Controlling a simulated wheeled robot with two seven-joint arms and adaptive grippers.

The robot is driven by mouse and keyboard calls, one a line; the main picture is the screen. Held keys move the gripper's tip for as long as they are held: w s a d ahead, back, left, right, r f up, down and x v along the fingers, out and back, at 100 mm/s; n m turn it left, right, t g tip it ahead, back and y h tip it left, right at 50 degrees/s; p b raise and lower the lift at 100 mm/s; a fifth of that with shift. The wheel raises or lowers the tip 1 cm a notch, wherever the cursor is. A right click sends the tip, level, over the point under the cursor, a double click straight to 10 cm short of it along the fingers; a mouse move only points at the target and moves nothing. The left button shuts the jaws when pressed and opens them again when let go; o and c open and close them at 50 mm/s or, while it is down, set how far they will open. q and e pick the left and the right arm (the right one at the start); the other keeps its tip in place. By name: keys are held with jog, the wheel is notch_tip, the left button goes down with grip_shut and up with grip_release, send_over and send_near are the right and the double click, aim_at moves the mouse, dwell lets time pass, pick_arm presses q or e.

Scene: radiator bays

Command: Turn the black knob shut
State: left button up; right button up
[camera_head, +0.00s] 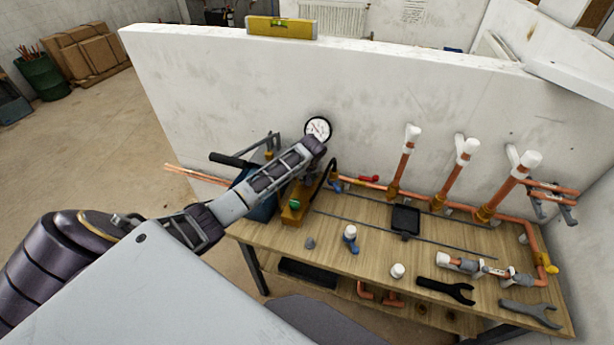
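I cannot clearly make out a black knob; my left arm may hide it. A test pump with a blue tank (262,207) and a brass-coloured block (292,214) stands at the bench's left end. A green knob (294,204) sits on the block, and a lever with a black grip (228,160) sticks out to the left. My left gripper (316,146) is over the pump, just below a round white gauge (318,128). Its fingers are too small and overlapped to read as open or shut. My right gripper is not in view.
Copper pipes with white-capped risers (468,150) run along the white wall (230,85). A black tray (405,221), small fittings (350,238), and wrenches (446,290) lie on the wooden bench (375,255). A yellow spirit level (281,27) rests on the wall top.

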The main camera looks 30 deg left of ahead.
pick_arm(q)
jog(key=shift+m+h, duration=0.3)
jog(key=shift+m, duration=0.5)
jog(key=o, duration=1)
jog(key=shift+r, duration=0.15)
jog(key=v, duration=1.1)
jog(key=shift+s+r, duration=0.3)
jog(key=shift+d, duration=0.15)
